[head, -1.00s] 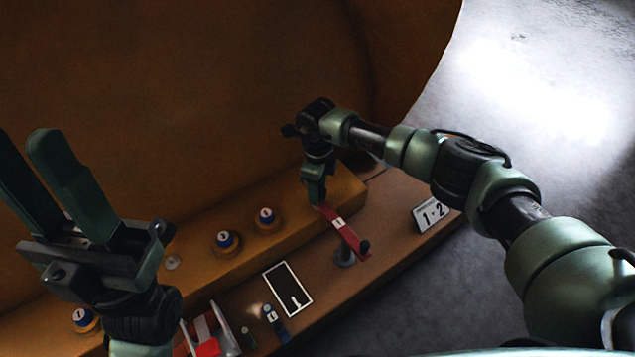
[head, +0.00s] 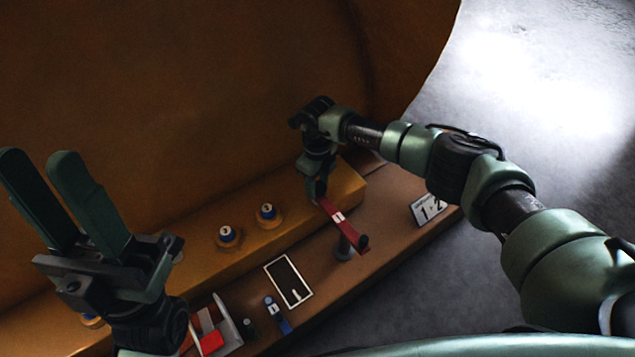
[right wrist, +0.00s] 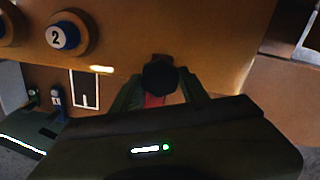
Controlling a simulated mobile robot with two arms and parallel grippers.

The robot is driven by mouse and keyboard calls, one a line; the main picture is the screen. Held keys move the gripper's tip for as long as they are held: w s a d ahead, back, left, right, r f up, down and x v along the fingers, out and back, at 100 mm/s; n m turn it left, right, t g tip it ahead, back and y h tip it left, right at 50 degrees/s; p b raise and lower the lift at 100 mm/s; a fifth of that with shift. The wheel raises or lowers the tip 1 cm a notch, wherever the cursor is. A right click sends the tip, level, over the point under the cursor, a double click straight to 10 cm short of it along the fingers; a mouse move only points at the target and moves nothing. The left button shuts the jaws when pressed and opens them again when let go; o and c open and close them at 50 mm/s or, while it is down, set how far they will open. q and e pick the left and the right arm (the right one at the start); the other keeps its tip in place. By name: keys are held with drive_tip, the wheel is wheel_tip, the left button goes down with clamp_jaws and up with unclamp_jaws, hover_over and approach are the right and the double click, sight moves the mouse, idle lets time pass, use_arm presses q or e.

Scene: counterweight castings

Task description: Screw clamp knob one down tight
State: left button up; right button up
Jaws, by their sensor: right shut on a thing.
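My right gripper (head: 317,196) points down at the far end of a red clamp bar (head: 345,226) on the orange ledge. In the right wrist view its fingers (right wrist: 160,88) are shut on a round black clamp knob (right wrist: 159,76), with some red of the bar (right wrist: 152,100) below it. I cannot read a number on this knob or see how tightly it sits. The knob is hidden in the head view. My left gripper (head: 40,160) is raised at the left, open and empty, its fingers pointing up.
Blue-ringed numbered caps (head: 229,235) stand on the orange ledge (head: 300,222). A black panel (head: 289,281), a blue numbered item (head: 272,308) and a red-and-white holder (head: 212,330) lie in front. A "1 2" sign (head: 428,209) stands at right. A large orange casting (head: 200,90) rises behind.

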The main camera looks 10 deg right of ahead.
sight(317, 187)
drive_tip(key=o, duration=1.4)
drive_tip(key=shift+r, duration=0.25)
drive_tip(key=shift+f, duration=0.1)
wheel_tip(317, 187, up, 7)
drive_tip(key=p, duration=0.3)
drive_tip(key=shift+r, duration=0.4)
